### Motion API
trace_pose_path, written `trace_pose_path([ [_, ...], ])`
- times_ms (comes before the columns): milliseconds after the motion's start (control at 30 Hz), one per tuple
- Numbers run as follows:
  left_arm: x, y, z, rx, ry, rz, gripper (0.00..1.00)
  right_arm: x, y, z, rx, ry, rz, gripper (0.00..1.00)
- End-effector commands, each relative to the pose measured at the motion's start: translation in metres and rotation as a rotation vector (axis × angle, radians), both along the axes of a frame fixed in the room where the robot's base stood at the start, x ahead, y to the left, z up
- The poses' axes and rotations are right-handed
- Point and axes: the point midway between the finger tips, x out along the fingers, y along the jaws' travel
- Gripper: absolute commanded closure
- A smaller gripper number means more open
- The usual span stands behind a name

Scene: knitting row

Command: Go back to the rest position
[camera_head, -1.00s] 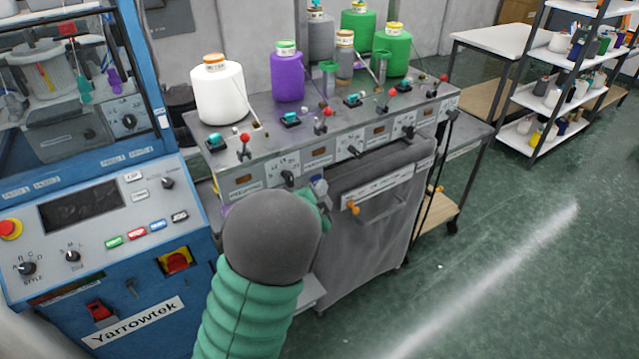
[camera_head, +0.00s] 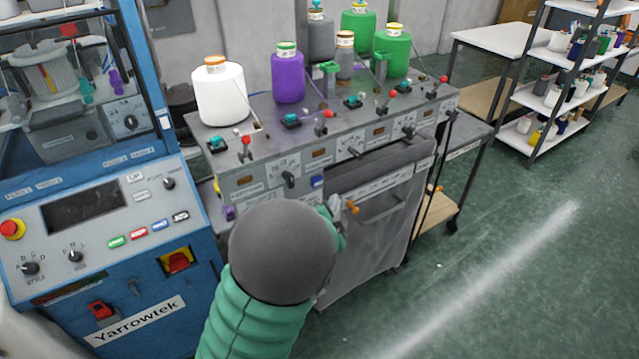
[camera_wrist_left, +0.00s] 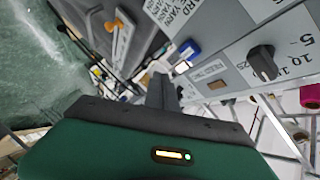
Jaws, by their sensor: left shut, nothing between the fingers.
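My left arm rises from the bottom in the head view, with a green ribbed sleeve and a grey round joint. My left gripper (camera_head: 331,215) is mostly hidden behind that joint, in front of the grey machine's front panel. In the left wrist view the gripper (camera_wrist_left: 161,84) has its grey fingers shut and empty. They point toward the panel and look clear of it, near a blue button (camera_wrist_left: 189,49). That blue button also shows on the panel in the head view (camera_head: 318,181). My right gripper is in neither view.
The grey yarn machine (camera_head: 270,180) carries white, purple, grey and green cones, with levers along its front. A grey bin with a handle (camera_head: 375,225) hangs below right. The blue Yarrowtek machine (camera_head: 110,270) stands left. Open green floor (camera_head: 500,280) and a shelf rack (camera_head: 560,95) lie right.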

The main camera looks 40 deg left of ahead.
Motion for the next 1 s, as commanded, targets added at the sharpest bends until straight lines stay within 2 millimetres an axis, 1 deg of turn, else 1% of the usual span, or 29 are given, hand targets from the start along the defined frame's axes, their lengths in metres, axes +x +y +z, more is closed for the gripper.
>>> trace_pose_path([
  [533, 0.000, 0.000, 0.000, -0.003, 0.001, 0.000, 1.00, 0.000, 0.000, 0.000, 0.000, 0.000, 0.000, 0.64],
  [600, -0.002, -0.004, -0.006, -0.047, 0.020, -0.001, 1.00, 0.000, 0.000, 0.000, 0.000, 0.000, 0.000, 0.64],
  [667, -0.009, -0.015, -0.019, -0.148, 0.067, 0.002, 1.00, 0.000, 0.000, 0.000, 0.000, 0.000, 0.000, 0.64],
  [767, -0.038, -0.050, -0.055, -0.422, 0.222, 0.026, 1.00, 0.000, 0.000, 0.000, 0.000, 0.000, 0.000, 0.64],
  [800, -0.057, -0.070, -0.068, -0.540, 0.304, 0.049, 1.00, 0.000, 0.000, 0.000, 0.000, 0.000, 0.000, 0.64],
  [867, -0.092, -0.096, -0.085, -0.689, 0.435, 0.101, 1.00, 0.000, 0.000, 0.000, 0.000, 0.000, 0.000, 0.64],
  [900, -0.116, -0.111, -0.093, -0.766, 0.520, 0.146, 1.00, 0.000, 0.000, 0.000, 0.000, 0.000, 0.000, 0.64],
  [967, -0.152, -0.127, -0.101, -0.846, 0.632, 0.221, 1.00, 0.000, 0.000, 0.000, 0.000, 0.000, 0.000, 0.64],
  [1000, -0.172, -0.134, -0.104, -0.878, 0.694, 0.270, 1.00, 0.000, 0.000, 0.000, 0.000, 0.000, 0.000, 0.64],
])
